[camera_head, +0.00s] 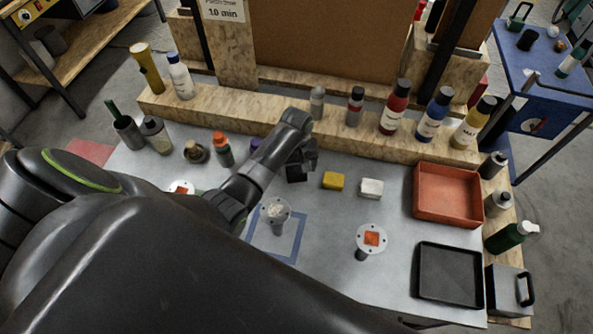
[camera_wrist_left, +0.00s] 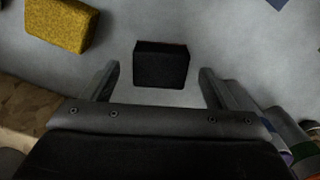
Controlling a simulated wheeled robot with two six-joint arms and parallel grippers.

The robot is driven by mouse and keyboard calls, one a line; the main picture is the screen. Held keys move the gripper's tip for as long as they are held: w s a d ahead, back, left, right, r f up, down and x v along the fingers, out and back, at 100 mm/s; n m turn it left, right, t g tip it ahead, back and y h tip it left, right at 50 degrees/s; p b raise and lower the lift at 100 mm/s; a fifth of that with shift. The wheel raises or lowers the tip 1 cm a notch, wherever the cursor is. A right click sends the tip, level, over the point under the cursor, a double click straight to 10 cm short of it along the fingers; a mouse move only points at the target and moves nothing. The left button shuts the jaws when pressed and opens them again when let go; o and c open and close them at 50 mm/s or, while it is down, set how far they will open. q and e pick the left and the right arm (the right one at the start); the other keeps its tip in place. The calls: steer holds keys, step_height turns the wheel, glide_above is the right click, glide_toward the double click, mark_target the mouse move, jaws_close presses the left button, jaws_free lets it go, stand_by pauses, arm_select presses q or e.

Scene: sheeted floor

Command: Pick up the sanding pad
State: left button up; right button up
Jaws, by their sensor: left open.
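A black block (camera_wrist_left: 160,66), which looks like the sanding pad, lies on the grey tabletop in the left wrist view. It is between the two finger lines of my left gripper (camera_wrist_left: 158,70), with a gap on each side. The fingers are apart and hold nothing. In the camera_head view my left gripper (camera_head: 303,163) is over the back middle of the table, with the black block (camera_head: 296,174) partly hidden beneath it. My right gripper is not in view.
A yellow sponge (camera_head: 333,181) and a white block (camera_head: 371,188) lie just right of the black block. A wooden ledge (camera_head: 270,117) with several bottles runs behind. A red tray (camera_head: 447,214) and a black tray (camera_head: 450,246) stand at right. A round-topped post (camera_head: 371,238) stands in front.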

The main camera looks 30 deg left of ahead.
mark_target(296, 170)
arm_select(q)
steer(key=shift+f, duration=1.1)
steer(key=c, duration=1.1)
steer(key=shift+o, duration=0.2)
steer(key=shift+r, duration=0.1)
step_height(296, 170, up, 10)
steer(key=shift+f+b, duration=0.1)
steer(key=shift+b, duration=0.65)
steer(key=o, duration=0.4)
steer(key=c, duration=0.3)
